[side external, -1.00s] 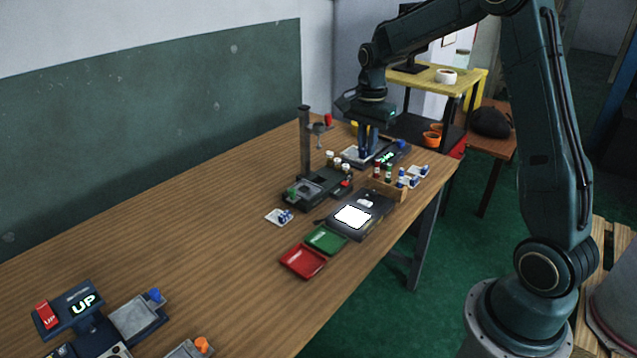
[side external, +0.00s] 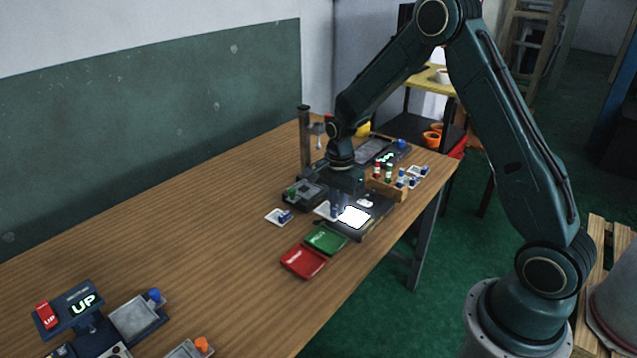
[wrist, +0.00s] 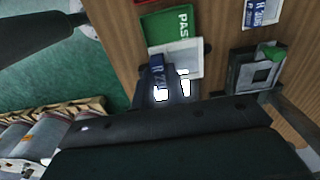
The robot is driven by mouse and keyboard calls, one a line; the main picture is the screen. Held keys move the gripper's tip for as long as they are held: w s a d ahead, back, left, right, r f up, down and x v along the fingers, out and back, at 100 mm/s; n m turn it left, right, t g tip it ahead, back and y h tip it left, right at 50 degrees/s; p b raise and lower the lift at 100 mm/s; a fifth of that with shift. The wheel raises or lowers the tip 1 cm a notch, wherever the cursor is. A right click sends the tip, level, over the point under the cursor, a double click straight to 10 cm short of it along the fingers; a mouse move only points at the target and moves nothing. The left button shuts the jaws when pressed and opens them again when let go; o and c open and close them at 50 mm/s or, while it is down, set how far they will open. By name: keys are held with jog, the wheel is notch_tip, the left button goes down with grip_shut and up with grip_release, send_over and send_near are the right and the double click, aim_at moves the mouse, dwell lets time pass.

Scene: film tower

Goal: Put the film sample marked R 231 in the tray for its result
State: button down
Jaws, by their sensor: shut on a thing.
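My gripper (side external: 336,207) is shut on a film sample, a pale square plate (side external: 323,209) with a blue grip. It is held beside the lit light box (side external: 373,212). The plate overlaps the near edge of the green PASS tray (wrist: 168,27) in that view. The green tray (side external: 325,240) and the red tray (side external: 303,262) look empty. Another blue-gripped sample (side external: 279,217) lies on the table.
A dark device with a green knob (side external: 303,193) and a post (side external: 305,140) stand behind the gripper. A wooden rack (side external: 385,187) with small bottles is to the right. The table's left middle is clear.

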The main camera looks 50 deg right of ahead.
aim_at(335, 211)
jog(key=shift+s+a+f, duration=0.1)
jog(key=shift+a+f, duration=0.35)
jog(key=shift+f, duration=0.2)
jog(key=shift+s+a+f, duration=0.1)
jog(key=shift+a+f, duration=0.3)
jog(key=shift+f, duration=0.2)
jog(key=shift+f, duration=0.25)
jog(key=shift+f, duration=2.45)
jog(key=shift+f, duration=0.2)
jog(key=c, duration=0.8)
grip_release()
jog(key=shift+r, duration=0.1)
